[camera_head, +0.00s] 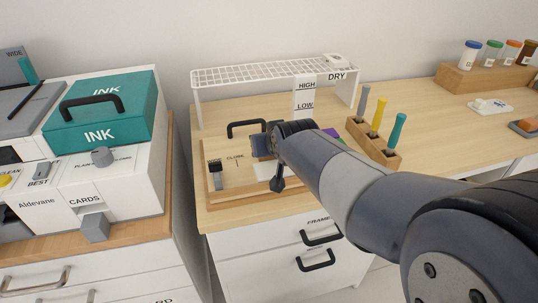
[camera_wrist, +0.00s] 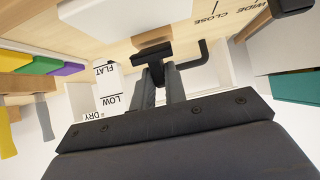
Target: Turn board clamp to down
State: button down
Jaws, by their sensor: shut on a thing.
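The board clamp appears as a black arched bar (camera_head: 247,123) standing raised at the back of a shallow wooden board (camera_head: 212,184) on the desk. My gripper (camera_head: 262,146) reaches in from the right, at the bar's right end. In the wrist view, my gripper (camera_wrist: 158,68) has its two grey fingers close together at the black bar (camera_wrist: 190,61), shut on it. The bar's bent end shows right of the fingers. The fingers and the arm hide part of the bar and the board's right side.
A knob (camera_head: 216,170) sits by the WIDE–CLOSE scale on the board. A white wire rack (camera_head: 265,75) with a HIGH/LOW label stands behind. A wooden holder (camera_head: 374,143) with coloured handles stands right. A teal INK box (camera_head: 100,113) is left, across a gap.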

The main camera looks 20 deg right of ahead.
jog(key=shift+s+f+t+b, duration=0.45)
jog(key=shift+t+b, duration=0.55)
jog(key=shift+b, duration=1.5)
jog(key=shift+s+f+t+b, duration=0.25)
jog(key=shift+f+t+b, duration=0.55)
jog(key=shift+b, duration=1.7)
jog(key=shift+s+r+t+b, duration=0.1)
jog(key=shift+r+t+b, duration=0.15)
jog(key=shift+t+b, duration=0.7)
jog(key=shift+r+b, duration=0.1)
jog(key=shift+b, duration=0.5)
jog(key=c, duration=1.4)
grip_release()
jog(key=shift+c, duration=0.2)
jog(key=shift+s, duration=0.2)
